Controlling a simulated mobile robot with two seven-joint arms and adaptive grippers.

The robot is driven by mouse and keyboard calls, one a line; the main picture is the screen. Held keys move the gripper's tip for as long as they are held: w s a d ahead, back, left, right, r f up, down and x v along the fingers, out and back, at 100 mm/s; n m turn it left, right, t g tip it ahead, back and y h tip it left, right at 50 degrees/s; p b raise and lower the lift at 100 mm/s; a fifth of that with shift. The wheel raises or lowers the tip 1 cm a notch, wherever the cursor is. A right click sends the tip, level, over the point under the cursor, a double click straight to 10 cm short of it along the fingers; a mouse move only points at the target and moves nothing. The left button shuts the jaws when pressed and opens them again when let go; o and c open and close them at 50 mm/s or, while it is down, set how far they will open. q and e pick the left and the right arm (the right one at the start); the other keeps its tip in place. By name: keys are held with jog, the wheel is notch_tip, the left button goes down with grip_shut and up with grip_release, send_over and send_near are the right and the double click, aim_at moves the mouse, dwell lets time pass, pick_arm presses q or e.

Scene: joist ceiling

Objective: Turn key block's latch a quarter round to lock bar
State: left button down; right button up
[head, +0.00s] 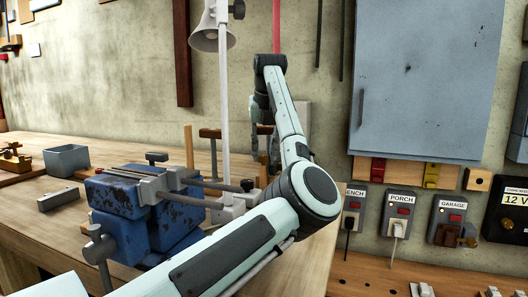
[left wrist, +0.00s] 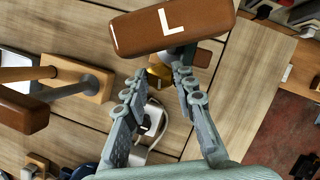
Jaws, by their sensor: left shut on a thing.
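A brown bar-shaped latch marked with a white L (left wrist: 172,27) lies across the top of the left wrist view. A dark stem shows under it, and a small yellow piece (left wrist: 160,74) lies beside the stem. My left gripper (left wrist: 161,82) reaches it from below in that view, shut on the latch at its stem end; the exact contact is partly hidden. In the head view my left gripper (head: 272,158) points down over the bench behind my forearm, and the latch there is mostly hidden. I cannot tell the lock bar apart. My right gripper is not in view.
A blue vise (head: 128,205) stands on the wooden bench (head: 55,225), left of my forearm. A brown-topped T-shaped handle (head: 220,133) and a lamp pole (head: 225,100) stand near the gripper. A grey bin (head: 66,160) sits left. A grey cabinet (head: 425,85) hangs on the wall.

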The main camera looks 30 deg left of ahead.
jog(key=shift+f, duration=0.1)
pick_arm(q)
jog(key=shift+m+t+h+b, duration=0.3)
jog(key=shift+m+t+b, duration=0.1)
jog(key=shift+m, duration=0.6)
jog(key=shift+a+m, duration=0.1)
jog(key=shift+m, duration=0.5)
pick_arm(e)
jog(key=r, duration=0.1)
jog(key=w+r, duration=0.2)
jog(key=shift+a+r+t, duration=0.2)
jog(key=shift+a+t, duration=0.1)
pick_arm(q)
jog(key=c, duration=1.2)
grip_release()
jog(key=v, duration=0.7)
jog(key=shift+s+r, duration=0.15)
jog(key=shift+r, duration=0.15)
